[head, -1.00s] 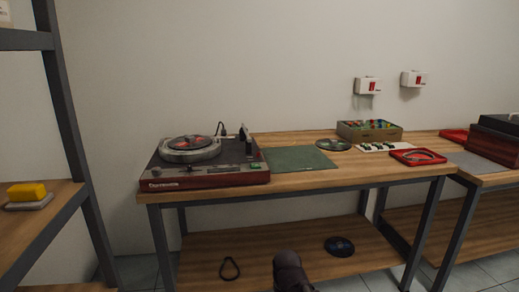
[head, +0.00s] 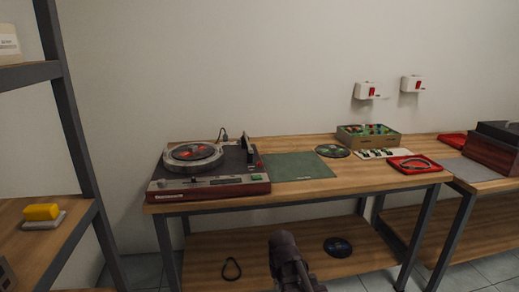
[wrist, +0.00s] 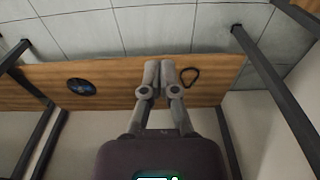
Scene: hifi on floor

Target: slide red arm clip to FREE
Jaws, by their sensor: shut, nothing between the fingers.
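The turntable (head: 225,185) with a dark red front stands at the left end of the wooden workbench. A record with an orange label (head: 192,152) lies on its platter. A dark upright part with a small red spot (head: 258,160) stands at the turntable's right side; the arm clip's exact form and position are too small to tell. My gripper shows in the wrist view (wrist: 159,66), with its two grey fingers together and nothing between them. It is above the lower shelf, away from the turntable. In the head view only my dark arm shows at the bottom.
A green mat (head: 300,167) lies right of the turntable. Beyond are a disc (head: 333,151), a box of coloured parts (head: 368,136) and a red tray (head: 414,165). The lower shelf (head: 200,250) holds a black loop (head: 231,269) and a dark oval object (head: 338,247). A rack (head: 70,110) stands left.

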